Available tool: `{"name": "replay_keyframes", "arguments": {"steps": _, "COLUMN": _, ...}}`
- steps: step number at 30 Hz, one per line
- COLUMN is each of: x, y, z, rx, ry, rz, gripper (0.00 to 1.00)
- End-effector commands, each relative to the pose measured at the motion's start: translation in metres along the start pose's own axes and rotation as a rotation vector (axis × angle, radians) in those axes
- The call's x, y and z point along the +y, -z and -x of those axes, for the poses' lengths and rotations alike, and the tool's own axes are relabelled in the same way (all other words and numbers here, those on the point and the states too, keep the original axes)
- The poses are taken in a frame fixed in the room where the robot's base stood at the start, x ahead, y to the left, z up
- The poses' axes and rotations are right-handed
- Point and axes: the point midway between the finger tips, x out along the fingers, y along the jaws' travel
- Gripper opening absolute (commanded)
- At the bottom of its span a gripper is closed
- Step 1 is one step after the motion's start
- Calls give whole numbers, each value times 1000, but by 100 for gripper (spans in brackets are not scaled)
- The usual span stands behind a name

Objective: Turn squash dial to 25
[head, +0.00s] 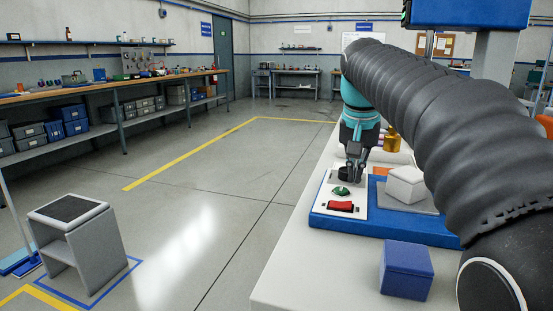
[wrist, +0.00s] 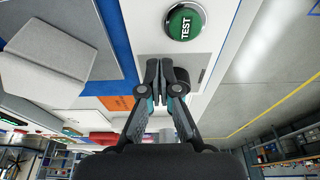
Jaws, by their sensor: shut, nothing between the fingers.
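A white control panel (head: 328,199) lies on the table at the middle right of the head view. A black round knob (head: 344,173), which looks like the dial, sits at its far end, partly covered by my gripper. No scale or number on it can be read. My gripper (head: 353,178) points down with its fingers shut, right at the knob. I cannot tell if they touch. In the wrist view my fingers (wrist: 165,72) are together and cover most of the knob. A green TEST button (wrist: 185,23) is beside them, and it also shows in the head view (head: 340,191).
A red rocker switch (head: 341,206) is nearest on the panel. A blue base (head: 388,223) carries the panel and a white block (head: 405,184) on a grey plate. A blue box (head: 406,270) stands in front. A gold cylinder (head: 392,139) stands behind.

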Motion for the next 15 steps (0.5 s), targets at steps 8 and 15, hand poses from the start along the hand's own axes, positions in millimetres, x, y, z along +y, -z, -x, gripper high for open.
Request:
{"name": "replay_keyframes", "arguments": {"steps": 8, "x": 1, "y": 0, "z": 11, "rx": 0, "ry": 0, "rz": 0, "gripper": 0}}
{"name": "replay_keyframes", "arguments": {"steps": 15, "x": 1, "y": 6, "z": 35, "rx": -1, "ry": 0, "rz": 0, "gripper": 0}}
